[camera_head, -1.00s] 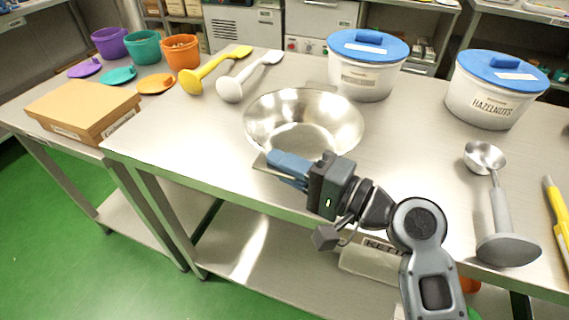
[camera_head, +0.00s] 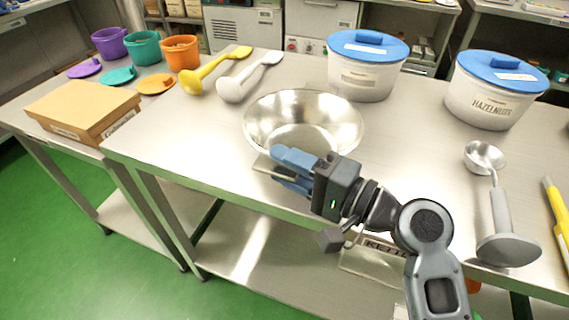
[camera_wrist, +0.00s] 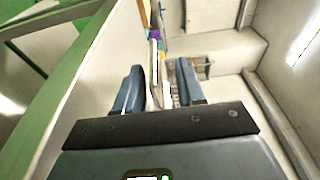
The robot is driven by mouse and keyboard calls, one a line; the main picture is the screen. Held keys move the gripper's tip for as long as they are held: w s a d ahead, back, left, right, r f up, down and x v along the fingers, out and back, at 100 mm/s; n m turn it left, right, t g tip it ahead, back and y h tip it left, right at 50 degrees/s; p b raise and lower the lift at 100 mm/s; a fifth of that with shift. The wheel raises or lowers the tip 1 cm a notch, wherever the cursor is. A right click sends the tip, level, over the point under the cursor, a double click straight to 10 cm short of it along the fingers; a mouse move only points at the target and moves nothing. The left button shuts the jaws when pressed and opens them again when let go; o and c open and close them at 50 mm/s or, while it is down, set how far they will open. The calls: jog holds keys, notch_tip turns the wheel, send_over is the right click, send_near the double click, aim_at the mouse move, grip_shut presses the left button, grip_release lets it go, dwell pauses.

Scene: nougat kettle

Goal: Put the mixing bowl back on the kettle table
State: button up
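The mixing bowl (camera_head: 303,122), wide and shiny steel, stands upright on the steel table (camera_head: 205,140), near its front edge. My gripper (camera_head: 279,163) is at the bowl's near side, above the front edge of the table. Its two blue fingers are spread apart, one above the other in the head view. In the wrist view my gripper (camera_wrist: 158,88) also shows a gap between the fingers, with a thin pale strip in it that may be the bowl's rim. I cannot tell whether either finger touches the bowl. The fingers hide part of its near wall.
Two white tubs with blue lids (camera_head: 367,65) (camera_head: 494,90) stand behind and right. Yellow (camera_head: 205,75) and white scoops (camera_head: 240,84) lie behind left. A cardboard box (camera_head: 85,108) sits at far left.

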jog(key=b+v, duration=0.1)
jog(key=v, duration=1)
jog(key=shift+s+d+f, duration=0.1)
jog(key=shift+s+d, duration=0.05)
